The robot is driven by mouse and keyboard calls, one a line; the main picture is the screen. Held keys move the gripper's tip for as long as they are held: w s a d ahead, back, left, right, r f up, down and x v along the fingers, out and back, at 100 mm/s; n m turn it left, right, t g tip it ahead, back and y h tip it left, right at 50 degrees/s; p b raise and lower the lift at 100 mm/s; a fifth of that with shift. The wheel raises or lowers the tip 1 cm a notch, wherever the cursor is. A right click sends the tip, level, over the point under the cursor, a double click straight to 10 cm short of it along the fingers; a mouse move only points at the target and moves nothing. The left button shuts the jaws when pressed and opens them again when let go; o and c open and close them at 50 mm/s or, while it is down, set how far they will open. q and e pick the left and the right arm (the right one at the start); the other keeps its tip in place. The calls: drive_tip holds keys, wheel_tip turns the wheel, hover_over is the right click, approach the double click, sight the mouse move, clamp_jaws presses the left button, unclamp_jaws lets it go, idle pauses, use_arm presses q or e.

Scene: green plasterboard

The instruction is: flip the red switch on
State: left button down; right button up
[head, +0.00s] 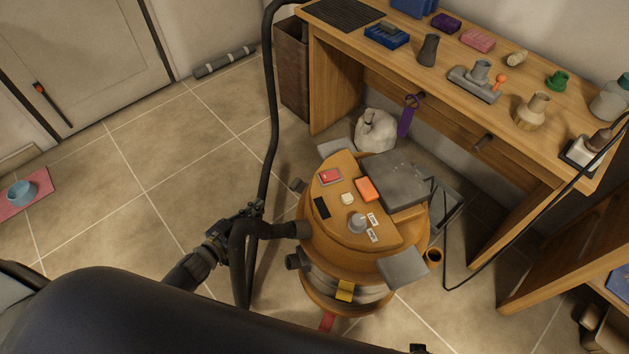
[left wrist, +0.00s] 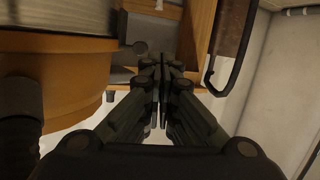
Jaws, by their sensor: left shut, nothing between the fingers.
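The red switch (head: 330,176) sits on the orange-brown top of a round vacuum cleaner (head: 352,222), towards its back left. Whether it is on or off is too small to tell. My left gripper (head: 255,208) is to the left of the vacuum, near its hose, apart from the switch. In the left wrist view the fingers (left wrist: 161,66) are closed together with nothing between them. The vacuum's orange side (left wrist: 75,70) shows at the left there, and the red switch does not show. My right gripper is not in view.
An orange block (head: 367,189), a black piece (head: 321,208) and a grey knob (head: 357,223) share the vacuum top. A black hose (head: 270,130) rises on the left. A wooden workbench (head: 440,103) with tools stands behind. The tiled floor at left is mostly clear.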

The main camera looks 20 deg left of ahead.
sight(314, 182)
use_arm(q)
drive_tip(key=d+r+m+g+h+b, duration=0.1)
drive_tip(key=d+r+m+h+b, duration=0.2)
drive_tip(key=r+h, duration=0.3)
drive_tip(key=d+r+m+g+h+b, duration=0.1)
drive_tip(key=d+r+m+h+b, duration=0.2)
drive_tip(key=r, duration=0.8)
drive_tip(key=d+m+h, duration=0.2)
drive_tip(key=shift+g+h, duration=0.3)
drive_tip(key=shift+h, duration=0.1)
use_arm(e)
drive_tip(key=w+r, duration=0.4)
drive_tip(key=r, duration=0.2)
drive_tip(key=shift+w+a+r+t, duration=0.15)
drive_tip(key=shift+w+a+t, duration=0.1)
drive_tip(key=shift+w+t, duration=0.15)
use_arm(q)
drive_tip(key=shift+w, duration=0.1)
